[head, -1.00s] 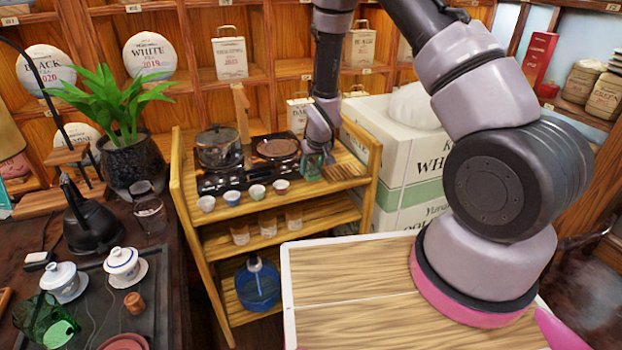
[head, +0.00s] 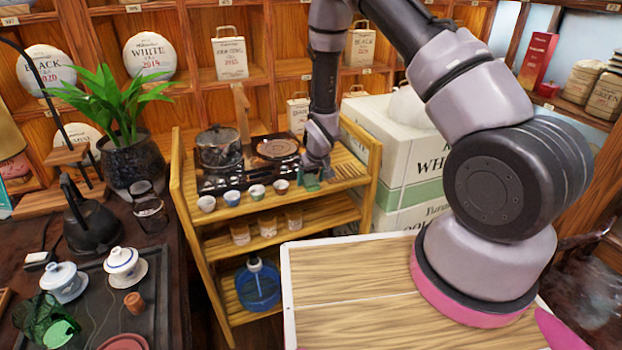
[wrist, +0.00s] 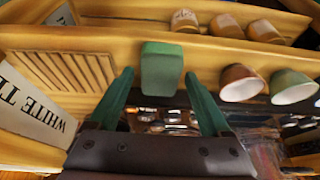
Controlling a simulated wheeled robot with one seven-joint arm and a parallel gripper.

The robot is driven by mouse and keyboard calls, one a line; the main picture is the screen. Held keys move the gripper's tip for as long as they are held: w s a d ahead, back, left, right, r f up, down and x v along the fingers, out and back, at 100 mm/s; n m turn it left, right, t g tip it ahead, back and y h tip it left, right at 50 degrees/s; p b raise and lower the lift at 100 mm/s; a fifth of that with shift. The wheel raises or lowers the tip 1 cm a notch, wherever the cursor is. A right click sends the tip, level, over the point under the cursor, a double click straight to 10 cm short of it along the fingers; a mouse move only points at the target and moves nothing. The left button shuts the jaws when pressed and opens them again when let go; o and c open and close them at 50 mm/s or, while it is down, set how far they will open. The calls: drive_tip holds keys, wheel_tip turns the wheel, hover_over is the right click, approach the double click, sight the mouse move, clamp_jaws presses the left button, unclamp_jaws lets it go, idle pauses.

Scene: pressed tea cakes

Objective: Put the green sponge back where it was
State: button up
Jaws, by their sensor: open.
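The green sponge (wrist: 162,68) is a small block. In the wrist view it lies ahead of my gripper (wrist: 160,76), in the gap between the two fingertips. The teal fingers stand apart with clear space on either side of the sponge. The sponge appears to rest on the top shelf of the wooden rack (head: 258,212), close to its front edge. In the head view my gripper (head: 312,178) is low over the right part of that shelf. Green shows under it there, but I cannot separate sponge from fingers.
Several small cups (head: 232,197) line the shelf's front, left of my gripper. A dark stove with a glass pot (head: 218,148) stands behind them. A slatted wooden piece (wrist: 63,75) lies on the shelf's other side. White and green boxes (head: 405,165) stand right of the rack.

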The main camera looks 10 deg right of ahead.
drive_tip(key=shift+r, duration=0.1)
drive_tip(key=s+d+r+m, duration=0.1)
drive_tip(key=s+d+r, duration=0.2)
drive_tip(key=r, duration=0.8)
drive_tip(key=s+d+r+m+t, duration=0.1)
drive_tip(key=s+d+r+m, duration=0.15)
drive_tip(key=r, duration=0.95)
drive_tip(key=s+d+r, duration=0.4)
drive_tip(key=r, duration=0.7)
drive_tip(key=s+d+r+m+t, duration=0.1)
drive_tip(key=s+d+r, duration=0.1)
drive_tip(key=s+r, duration=0.5)
drive_tip(key=s+d+r+m, duration=0.2)
drive_tip(key=s+r, duration=0.5)
drive_tip(key=s, duration=0.4)
drive_tip(key=shift+s+d+r+t+y, duration=0.3)
drive_tip(key=shift+r+t+y, duration=0.1)
